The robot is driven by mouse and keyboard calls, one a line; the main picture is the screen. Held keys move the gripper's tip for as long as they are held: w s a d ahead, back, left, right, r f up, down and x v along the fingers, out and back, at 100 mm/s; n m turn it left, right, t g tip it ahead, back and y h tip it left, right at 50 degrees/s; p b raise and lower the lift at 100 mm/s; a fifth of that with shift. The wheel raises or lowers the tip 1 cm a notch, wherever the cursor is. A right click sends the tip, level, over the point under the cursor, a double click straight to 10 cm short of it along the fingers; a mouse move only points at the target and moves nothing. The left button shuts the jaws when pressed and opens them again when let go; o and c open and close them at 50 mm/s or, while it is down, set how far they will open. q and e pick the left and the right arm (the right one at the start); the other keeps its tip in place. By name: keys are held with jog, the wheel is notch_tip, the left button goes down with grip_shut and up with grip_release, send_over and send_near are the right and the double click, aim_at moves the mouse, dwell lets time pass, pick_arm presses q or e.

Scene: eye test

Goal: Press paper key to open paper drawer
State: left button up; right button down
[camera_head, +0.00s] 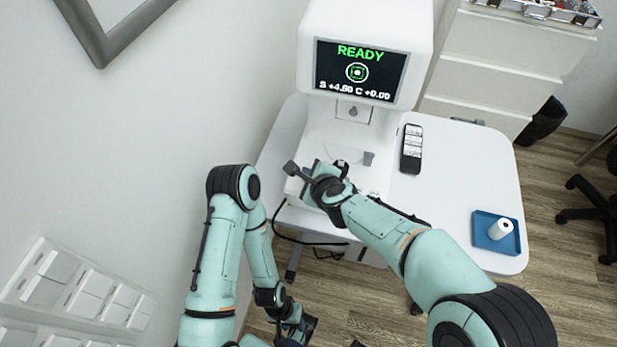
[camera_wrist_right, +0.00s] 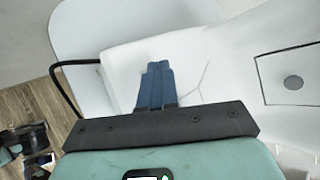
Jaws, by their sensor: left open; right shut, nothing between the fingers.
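A white machine (camera_head: 368,25) with a dark screen (camera_head: 360,70) reading READY stands on a white table. A round grey button on a framed panel shows in the right wrist view (camera_wrist_right: 293,82); I cannot tell whether it is the paper key. No paper drawer can be made out. My right gripper (camera_head: 315,166) is shut and empty over the machine's white base. Its blue fingers (camera_wrist_right: 156,68) point at the base's white surface; contact cannot be told. My left gripper (camera_head: 298,328) is open and low, below the table's front edge, partly cut off by the frame.
A dark handheld device (camera_head: 411,148) lies right of the machine. A blue tray (camera_head: 482,236) with a white roll (camera_head: 500,228) sits at the table's right. White drawers (camera_head: 505,45) stand behind. A dark cable (camera_head: 300,240) hangs at the front edge. The table's right middle is clear.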

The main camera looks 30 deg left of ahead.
jog(key=shift+f, duration=0.35)
jog(key=shift+w+f+b, duration=0.1)
jog(key=shift+f+b, duration=0.3)
jog(key=shift+b, duration=0.1)
dwell(0.3)
jog(key=shift+r, duration=0.1)
jog(key=shift+r+p, duration=0.7)
jog(key=shift+p, duration=0.1)
jog(key=r+p, duration=0.4)
jog(key=r, duration=0.1)
jog(key=shift+s+d, duration=0.1)
jog(key=shift+s, duration=0.3)
dwell(0.6)
